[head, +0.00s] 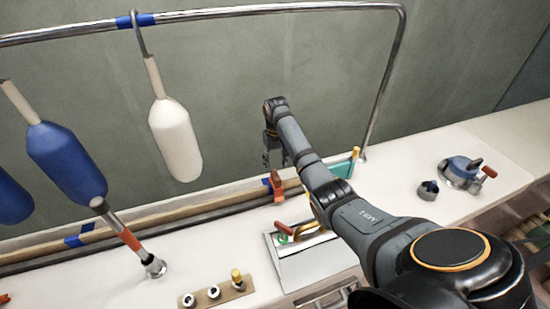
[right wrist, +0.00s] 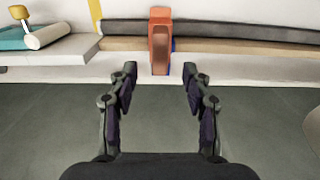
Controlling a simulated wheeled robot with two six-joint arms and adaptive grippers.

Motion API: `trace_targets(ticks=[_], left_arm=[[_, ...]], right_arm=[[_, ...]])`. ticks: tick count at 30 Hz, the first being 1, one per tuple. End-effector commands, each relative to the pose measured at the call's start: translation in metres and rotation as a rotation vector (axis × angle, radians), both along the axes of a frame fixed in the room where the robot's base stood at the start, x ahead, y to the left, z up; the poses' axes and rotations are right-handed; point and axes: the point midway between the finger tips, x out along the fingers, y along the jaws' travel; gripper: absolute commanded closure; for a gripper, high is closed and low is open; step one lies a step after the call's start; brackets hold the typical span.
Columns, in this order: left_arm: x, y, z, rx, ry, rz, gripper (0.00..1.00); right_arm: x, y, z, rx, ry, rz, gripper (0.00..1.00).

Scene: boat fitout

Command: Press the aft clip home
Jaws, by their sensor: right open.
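An orange clip (head: 277,186) sits on the dark hose (head: 215,211) that runs along a wooden strip at the back of the white deck. In the right wrist view the clip (right wrist: 160,40) stands upright across the hose, with a little blue at its side. My right gripper (head: 271,145) is open and empty, above and behind the clip in the head view. In the right wrist view its fingers (right wrist: 160,72) are spread, with the clip beyond the gap, apart from them. I cannot tell whether this clip is the aft one. My left gripper is not in view.
White and blue fenders (head: 175,140) hang from a metal rail (head: 250,10) at the left. Blue tape (head: 78,237) marks the strip.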

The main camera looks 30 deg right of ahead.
Motion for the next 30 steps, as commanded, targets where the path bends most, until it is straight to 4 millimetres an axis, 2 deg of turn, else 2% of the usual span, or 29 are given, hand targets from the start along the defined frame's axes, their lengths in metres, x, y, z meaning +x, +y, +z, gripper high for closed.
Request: trace_targets(ticks=[4, 10, 15, 23, 30], left_arm=[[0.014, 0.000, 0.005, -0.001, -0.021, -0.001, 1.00], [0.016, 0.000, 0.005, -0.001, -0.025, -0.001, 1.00], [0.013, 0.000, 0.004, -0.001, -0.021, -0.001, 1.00], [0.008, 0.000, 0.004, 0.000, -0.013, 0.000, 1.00], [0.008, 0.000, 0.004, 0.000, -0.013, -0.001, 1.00]], right_arm=[[-0.001, 0.001, -0.032, 0.001, 0.005, 0.000, 0.51], [0.000, 0.001, -0.065, 0.000, 0.002, 0.001, 0.51], [0.000, 0.000, -0.077, 0.000, 0.001, 0.001, 0.51], [0.000, 0.000, -0.078, 0.000, 0.000, 0.001, 0.51], [0.000, 0.000, -0.078, 0.000, 0.000, 0.001, 0.84]])
